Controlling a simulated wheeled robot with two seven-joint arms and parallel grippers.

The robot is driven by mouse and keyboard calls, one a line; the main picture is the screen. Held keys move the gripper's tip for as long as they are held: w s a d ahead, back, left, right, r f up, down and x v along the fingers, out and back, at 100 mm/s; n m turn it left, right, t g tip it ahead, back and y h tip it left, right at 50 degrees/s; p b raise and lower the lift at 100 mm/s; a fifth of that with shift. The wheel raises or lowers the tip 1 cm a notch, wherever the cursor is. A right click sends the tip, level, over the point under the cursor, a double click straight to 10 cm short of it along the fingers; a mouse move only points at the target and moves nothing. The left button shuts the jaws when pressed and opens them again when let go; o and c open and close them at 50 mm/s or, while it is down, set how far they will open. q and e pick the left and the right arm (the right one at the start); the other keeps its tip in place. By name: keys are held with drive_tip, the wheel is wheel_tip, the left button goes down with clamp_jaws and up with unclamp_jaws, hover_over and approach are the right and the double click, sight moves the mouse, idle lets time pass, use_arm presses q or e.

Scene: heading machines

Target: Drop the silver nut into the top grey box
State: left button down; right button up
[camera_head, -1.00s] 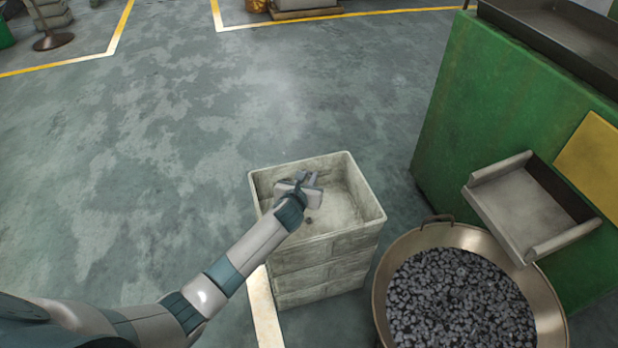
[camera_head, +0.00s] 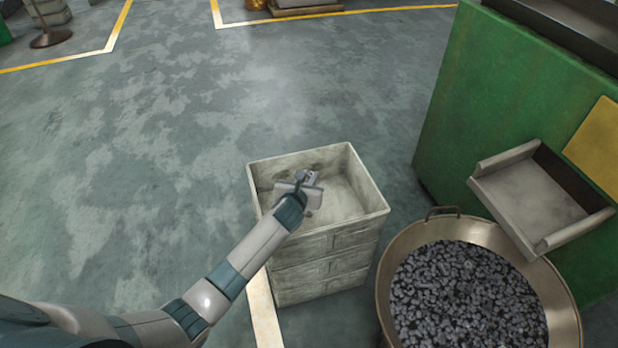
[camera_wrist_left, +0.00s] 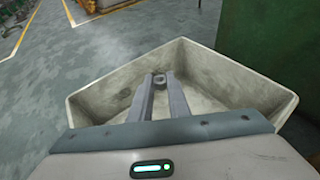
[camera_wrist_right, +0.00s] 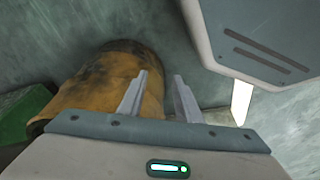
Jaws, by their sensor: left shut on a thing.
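The silver nut (camera_wrist_left: 160,79) is a small grey ring between the fingertips in the left wrist view. My left gripper (camera_head: 309,176) is shut on it and holds it over the open top grey box (camera_head: 357,234), inside the outline of its rim. The box is worn, pale grey and the uppermost of a stack; its rim and walls also show in the left wrist view (camera_wrist_left: 95,93). The nut's height above the box floor is hard to judge. My right gripper (camera_wrist_right: 160,76) is open and empty in the right wrist view; the head view does not show it.
A round metal pan (camera_head: 562,296) full of dark small parts stands right of the stack. A green machine (camera_head: 470,130) with a grey chute (camera_head: 525,195) stands behind the pan. Open floor (camera_head: 150,160) lies left of the boxes. A yellow-brown rounded object (camera_wrist_right: 105,85) is near my right gripper.

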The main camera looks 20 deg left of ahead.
drive_tip(key=shift+r, duration=0.25)
use_arm(q)
drive_tip(key=c, duration=1.6)
unclamp_jaws()
drive_tip(key=shift+s, duration=0.1)
